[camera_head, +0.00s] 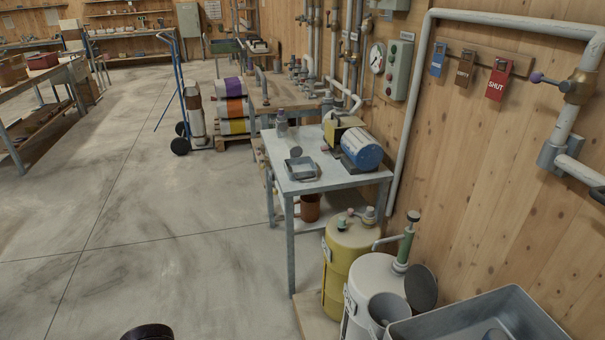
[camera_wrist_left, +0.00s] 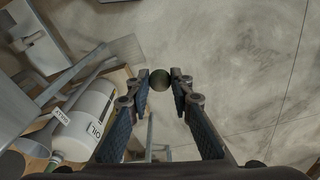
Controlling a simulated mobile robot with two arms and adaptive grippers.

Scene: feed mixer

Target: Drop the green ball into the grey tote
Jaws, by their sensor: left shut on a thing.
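In the left wrist view my left gripper (camera_wrist_left: 160,80) is shut on the green ball (camera_wrist_left: 160,77), which looks dark olive and sits between the fingertips, above the concrete floor. The ball does not show in the head view. The grey tote (camera_head: 475,312) is at the bottom right of the head view, cut off by the frame edge; something dark shows low inside it. In the wrist view the ball is held out to the right of the drums. My right gripper is in neither view.
A white drum (camera_head: 376,278) with a green-handled pump and a funnel stands left of the tote; it also shows in the wrist view (camera_wrist_left: 92,112). A yellow drum (camera_head: 345,250) stands behind it. A metal table (camera_head: 330,180) holds a motor and small tray. Open floor lies left.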

